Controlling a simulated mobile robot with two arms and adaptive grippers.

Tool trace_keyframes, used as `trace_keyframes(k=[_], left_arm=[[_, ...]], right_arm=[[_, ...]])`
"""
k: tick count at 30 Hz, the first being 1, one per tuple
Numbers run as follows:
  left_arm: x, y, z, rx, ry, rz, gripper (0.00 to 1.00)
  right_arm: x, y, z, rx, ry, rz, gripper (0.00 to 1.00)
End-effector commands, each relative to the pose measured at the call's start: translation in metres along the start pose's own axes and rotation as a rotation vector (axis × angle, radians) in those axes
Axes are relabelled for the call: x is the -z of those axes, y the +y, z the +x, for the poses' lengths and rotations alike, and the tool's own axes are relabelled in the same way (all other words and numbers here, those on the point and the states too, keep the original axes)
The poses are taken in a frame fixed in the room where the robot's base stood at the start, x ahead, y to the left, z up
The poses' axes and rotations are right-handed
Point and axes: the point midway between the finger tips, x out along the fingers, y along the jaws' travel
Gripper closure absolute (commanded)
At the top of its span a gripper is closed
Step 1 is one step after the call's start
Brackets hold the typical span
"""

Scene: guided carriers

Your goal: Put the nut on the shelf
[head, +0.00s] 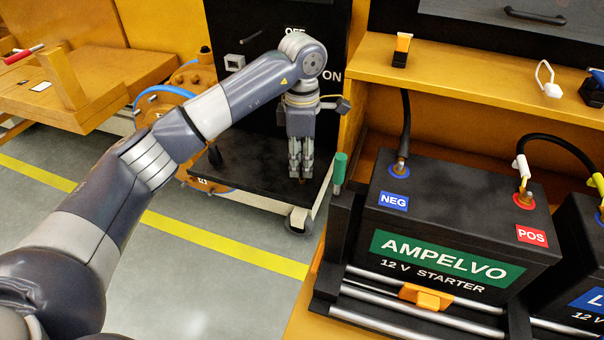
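My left gripper (301,174) points down over a low black deck, left of the battery. Its fingers are close together. A tiny copper-coloured spot shows at the fingertips; I cannot tell whether it is the nut or whether it is held. No nut can be clearly made out elsewhere. A yellow shelf (450,82) runs behind and above the battery, to the right of the gripper. My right gripper is not in view.
A black AMPELVO battery (450,215) with cables stands on rails at right, a second one beside it. A green-handled tool (340,170) stands upright at its left. The shelf bears an orange-and-black item (402,50) and a white clip (550,88), with bare room between them.

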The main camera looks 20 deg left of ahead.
Motion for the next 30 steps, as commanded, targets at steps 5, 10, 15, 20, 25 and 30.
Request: trace_keyframes(k=[5, 10, 15, 20, 25, 30], left_arm=[[-0.001, 0.001, -0.035, -0.005, -0.002, 0.001, 0.69], [0.000, 0.001, -0.064, -0.004, 0.000, 0.000, 0.69], [0.000, 0.000, -0.076, -0.001, -0.001, 0.000, 0.69], [0.000, 0.000, -0.080, 0.000, 0.000, -0.001, 0.69], [0.000, 0.000, -0.080, 0.001, -0.001, -0.001, 0.69], [0.000, 0.000, -0.080, 0.000, -0.001, 0.000, 0.69]], right_arm=[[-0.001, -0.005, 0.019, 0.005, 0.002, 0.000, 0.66], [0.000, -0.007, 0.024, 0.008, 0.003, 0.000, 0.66], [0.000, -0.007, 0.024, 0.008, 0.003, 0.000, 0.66], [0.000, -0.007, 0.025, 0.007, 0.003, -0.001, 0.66], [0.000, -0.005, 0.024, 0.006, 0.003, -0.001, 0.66], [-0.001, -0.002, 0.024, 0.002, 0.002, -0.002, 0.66]])
